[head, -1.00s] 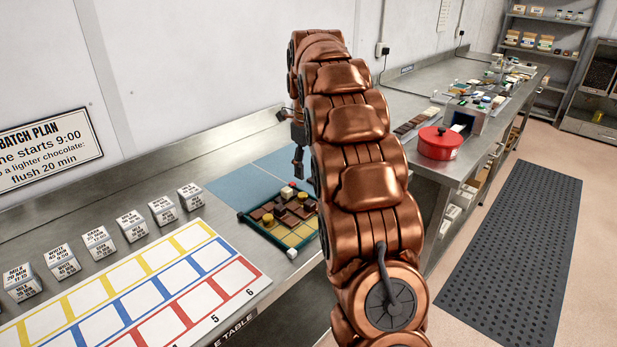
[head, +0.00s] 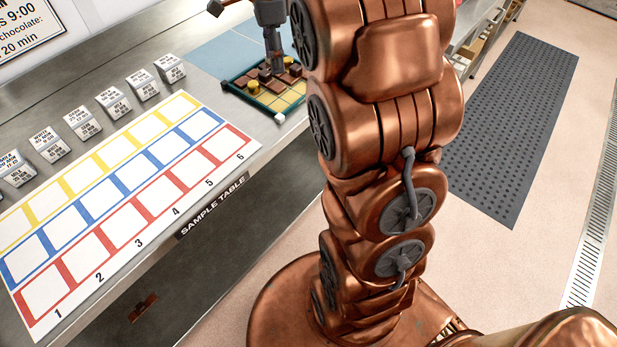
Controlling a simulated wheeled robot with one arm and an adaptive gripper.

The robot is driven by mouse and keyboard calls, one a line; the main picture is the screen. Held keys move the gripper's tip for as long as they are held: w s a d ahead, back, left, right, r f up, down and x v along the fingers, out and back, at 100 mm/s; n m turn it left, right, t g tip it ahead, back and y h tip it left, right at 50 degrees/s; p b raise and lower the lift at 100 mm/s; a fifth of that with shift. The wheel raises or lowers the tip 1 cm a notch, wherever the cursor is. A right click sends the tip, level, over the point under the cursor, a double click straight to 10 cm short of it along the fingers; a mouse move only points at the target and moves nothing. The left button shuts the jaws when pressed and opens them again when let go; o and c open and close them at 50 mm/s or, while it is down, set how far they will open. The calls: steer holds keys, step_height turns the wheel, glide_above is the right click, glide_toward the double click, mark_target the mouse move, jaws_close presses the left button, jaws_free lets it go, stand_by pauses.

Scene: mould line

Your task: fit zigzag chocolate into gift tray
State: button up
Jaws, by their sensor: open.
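The gift tray (head: 238,92), green-rimmed with yellow cells, sits on the steel table at the top middle. It holds several brown chocolate pieces and a yellow round one; empty yellow cells show at its near side. My gripper (head: 277,70) points down over the tray's far part, open; its fingertips partly cover the chocolates, and I cannot tell if they touch any. A small dark brown piece (head: 143,308) with a stepped, zigzag-like outline lies low down, below the table's front edge. It may be the zigzag chocolate, but it is too small to be sure.
A sample card (head: 130,240) with coloured squares covers the table left of the tray. Several labelled white blocks (head: 114,103) stand in a row behind it. A blue mat (head: 215,52) lies beyond the tray. The floor at right holds a dark mat (head: 515,130).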

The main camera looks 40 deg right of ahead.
steer(key=s+a+f+n, duration=0.3)
steer(key=s+a+n, duration=0.1)
steer(key=s+n, duration=0.3)
steer(key=s+a+f+n, duration=0.3)
steer(key=s+n, duration=0.5)
steer(key=s, duration=0.3)
steer(key=s+a+f+n+g, duration=0.1)
steer(key=s+a+f+n, duration=0.2)
steer(key=s, duration=0.7)
steer(key=a+n, duration=0.2)
steer(key=n, duration=0.2)
steer(key=shift+a+f, duration=0.15)
steer(key=shift+a, duration=0.2)
steer(key=shift+s, duration=0.1)
